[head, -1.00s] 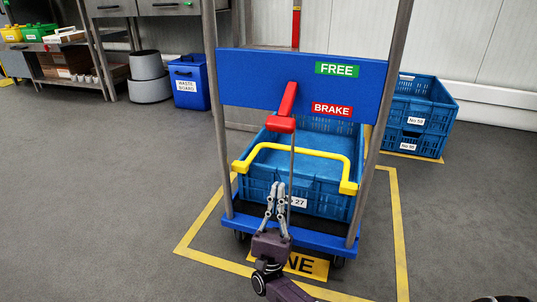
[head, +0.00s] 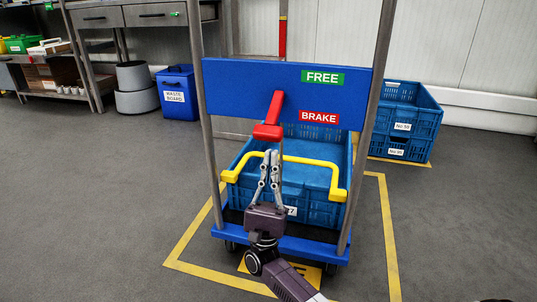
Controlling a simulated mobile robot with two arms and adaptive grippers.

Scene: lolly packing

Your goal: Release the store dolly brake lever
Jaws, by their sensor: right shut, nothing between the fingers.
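The brake lever (head: 274,109) is red and sits on the blue panel (head: 231,82) of the store dolly. It slants down and slightly left, with its wide red end at the panel's lower edge, left of the red BRAKE label (head: 319,118). The green FREE label (head: 322,77) is above. My right gripper (head: 270,155) points up, its fingertips shut and empty, just below the lever's wide end in the picture. I cannot tell whether they touch it. My left gripper is not in view.
Yellow floor tape (head: 388,235) surrounds the dolly. Stacked blue crates (head: 405,119) stand at right, a blue waste bin (head: 179,93) at left. Floor at left is clear.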

